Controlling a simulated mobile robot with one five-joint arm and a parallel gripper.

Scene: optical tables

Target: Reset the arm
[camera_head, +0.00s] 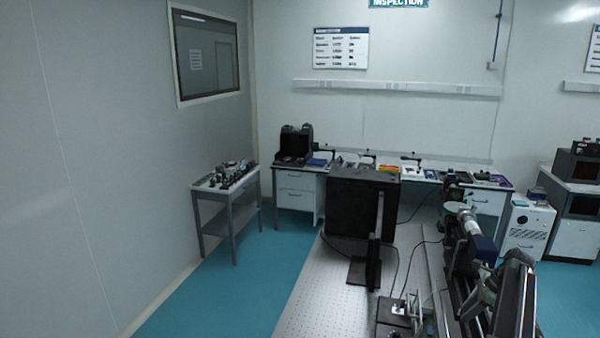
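I cannot make out my gripper or its fingertips in the head view. Dark jointed equipment (515,295) fills the lower right, over the optical table (318,300). I cannot tell whether any of it is part of my arm. A silver cylinder (468,221) with a dark blue end and a pale green disc (456,208) show at its far end.
A large black box (350,205) and a thin upright black panel (376,245) stand on the optical table. A grey side table (240,205) with small parts stands at left. A white cabinet (528,228) is at right. Teal floor (240,280) left of the table is clear.

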